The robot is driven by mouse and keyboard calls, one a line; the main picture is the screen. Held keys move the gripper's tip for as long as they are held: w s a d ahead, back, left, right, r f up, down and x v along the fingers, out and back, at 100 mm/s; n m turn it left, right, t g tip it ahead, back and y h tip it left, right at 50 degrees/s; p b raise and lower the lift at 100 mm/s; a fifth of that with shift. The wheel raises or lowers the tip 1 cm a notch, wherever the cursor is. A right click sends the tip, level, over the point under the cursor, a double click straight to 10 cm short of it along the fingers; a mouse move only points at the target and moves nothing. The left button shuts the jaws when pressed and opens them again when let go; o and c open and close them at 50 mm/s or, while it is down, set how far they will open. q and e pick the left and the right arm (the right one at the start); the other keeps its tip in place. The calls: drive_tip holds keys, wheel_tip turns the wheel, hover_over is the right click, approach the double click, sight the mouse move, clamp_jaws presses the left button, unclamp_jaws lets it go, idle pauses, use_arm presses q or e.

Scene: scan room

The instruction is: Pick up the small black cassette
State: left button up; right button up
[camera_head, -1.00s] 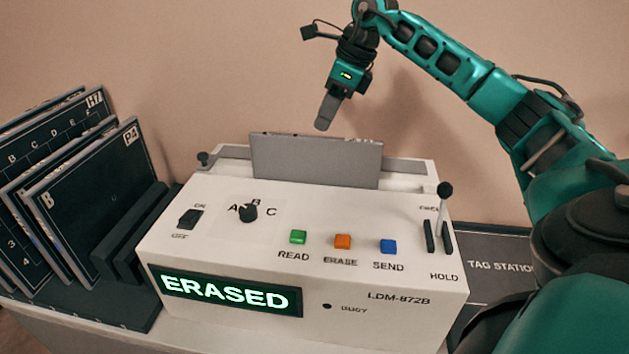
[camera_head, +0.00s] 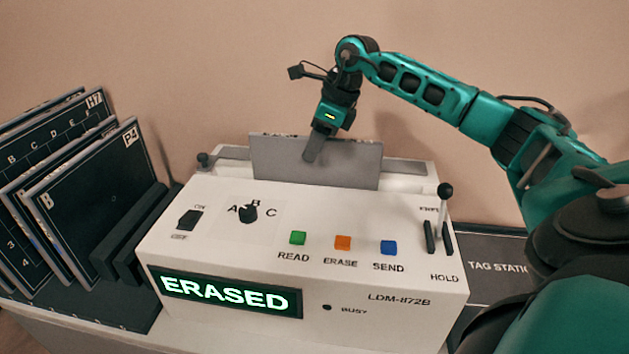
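A flat cassette-like panel (camera_head: 350,165) with a grey face toward me stands upright in the slot at the back of the white LDM-872B reader (camera_head: 215,262). I cannot tell whether its other face is black. My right gripper (camera_head: 310,156) points down at the panel's upper edge. A grey finger overlaps the panel's face left of its middle. Any second finger is hidden, so its opening and any contact are unclear. Black-faced panels, one marked P4 (camera_head: 100,200), lean in the rack at the left. My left gripper is not in view.
The reader's display reads ERASED (camera_head: 225,298). A lever with a black knob (camera_head: 445,190) rises at its right. Green, orange and blue buttons sit on top. A dark TAG STATION surface (camera_head: 492,268) lies to the right. The wall is close behind.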

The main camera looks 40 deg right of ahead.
clamp_jaws()
drive_tip(key=shift+r, duration=0.15)
idle(0.9)
